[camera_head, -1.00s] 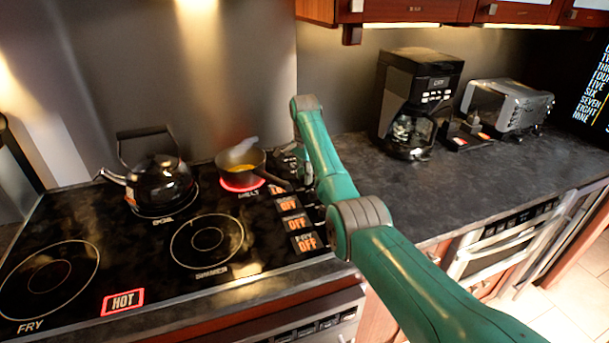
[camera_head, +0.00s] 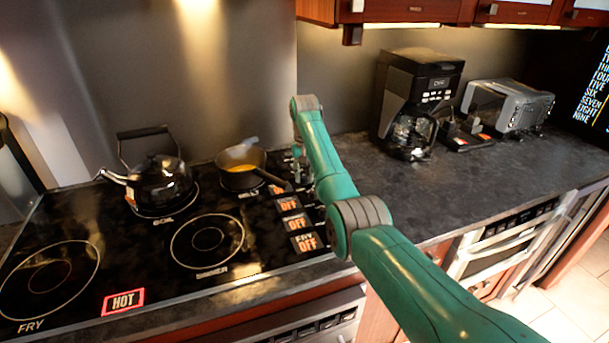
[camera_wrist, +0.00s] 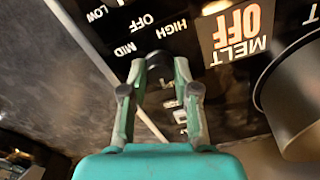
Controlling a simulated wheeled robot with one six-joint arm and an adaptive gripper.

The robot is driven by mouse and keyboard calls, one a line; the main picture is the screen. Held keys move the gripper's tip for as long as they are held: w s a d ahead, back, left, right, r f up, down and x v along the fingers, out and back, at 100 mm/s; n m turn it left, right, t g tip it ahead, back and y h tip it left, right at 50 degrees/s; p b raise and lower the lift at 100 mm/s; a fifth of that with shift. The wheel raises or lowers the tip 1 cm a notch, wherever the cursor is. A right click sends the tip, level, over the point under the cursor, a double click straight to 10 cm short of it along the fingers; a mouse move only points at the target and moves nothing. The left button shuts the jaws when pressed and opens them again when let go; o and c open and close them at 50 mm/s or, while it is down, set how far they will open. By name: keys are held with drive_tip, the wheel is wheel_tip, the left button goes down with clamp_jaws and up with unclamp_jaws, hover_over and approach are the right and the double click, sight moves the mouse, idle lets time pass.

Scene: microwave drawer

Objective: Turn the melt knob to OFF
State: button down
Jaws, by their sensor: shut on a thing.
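In the wrist view, my gripper (camera_wrist: 160,72) is shut on the dark melt knob (camera_wrist: 158,60), with one finger on each side. The labels LOW, MID, OFF and HIGH are printed around the knob. The melt display (camera_wrist: 237,33) beside it reads MELT OFF, upside down in this view. In the head view, a dark pan (camera_head: 241,176) with yellow contents sits on the melt burner at the back right of the stove, and no red glow shows under it. My arm hides the knob in the head view, and my gripper is mostly hidden behind it.
A black kettle (camera_head: 160,182) stands on the back left burner. A red-framed HOT sign (camera_head: 123,301) shows at the front. More OFF displays (camera_head: 294,223) line the stove's right side. A coffee maker (camera_head: 416,105) and a toaster (camera_head: 508,104) stand on the counter to the right.

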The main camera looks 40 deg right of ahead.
sight(304, 176)
drive_tip(key=shift+n, duration=0.6)
drive_tip(key=c, duration=0.9)
unclamp_jaws()
drive_tip(key=shift+o, duration=0.2)
drive_tip(key=shift+r, duration=3.75)
